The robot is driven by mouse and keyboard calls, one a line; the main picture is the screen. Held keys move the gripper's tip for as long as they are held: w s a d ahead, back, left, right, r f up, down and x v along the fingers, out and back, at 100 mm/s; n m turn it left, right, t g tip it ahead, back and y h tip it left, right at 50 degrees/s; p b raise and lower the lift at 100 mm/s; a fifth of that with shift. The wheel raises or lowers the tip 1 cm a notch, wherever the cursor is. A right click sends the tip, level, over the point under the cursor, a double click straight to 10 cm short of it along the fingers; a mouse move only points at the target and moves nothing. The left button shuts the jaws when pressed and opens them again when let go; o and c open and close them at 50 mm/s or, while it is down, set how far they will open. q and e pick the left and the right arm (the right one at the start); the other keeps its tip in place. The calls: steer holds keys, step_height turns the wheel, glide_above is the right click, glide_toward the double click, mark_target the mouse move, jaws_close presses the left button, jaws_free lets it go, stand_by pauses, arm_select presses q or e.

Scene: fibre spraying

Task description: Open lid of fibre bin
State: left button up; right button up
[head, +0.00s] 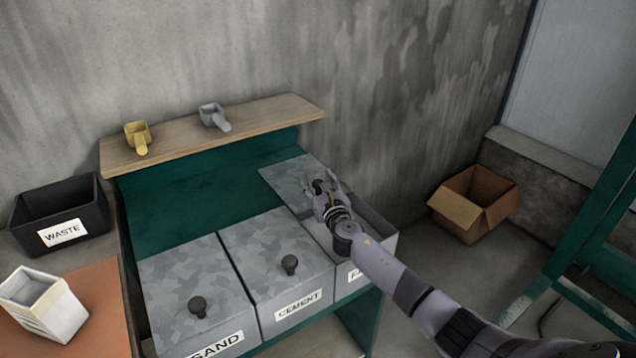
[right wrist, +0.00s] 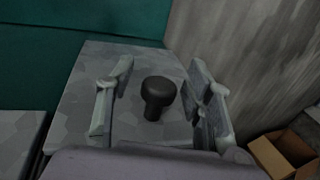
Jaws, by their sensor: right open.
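The fibre bin (head: 385,243) is the rightmost of the three bins, its label mostly hidden by my right arm. Its grey camouflage-patterned lid (head: 290,176) sits toward the back, and the front of the bin top is uncovered. I cannot tell whether the lid is tilted or slid back. My right gripper (head: 326,185) is at the lid's dark knob. In the right wrist view the knob (right wrist: 158,97) stands between the open fingers of the right gripper (right wrist: 160,100), with a gap on each side. The lid (right wrist: 85,95) shows beneath. My left gripper is out of view.
The sand bin (head: 185,280) and cement bin (head: 270,250) are closed, to the left. A wooden shelf (head: 265,113) behind holds a yellow scoop (head: 137,134) and a grey scoop (head: 213,115). A cardboard box (head: 460,212) lies on the floor at right, near the concrete wall.

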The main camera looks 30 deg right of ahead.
steer(key=s+a, duration=0.2)
steer(key=s, duration=1)
steer(key=shift+a+f, duration=0.1)
stand_by(0.4)
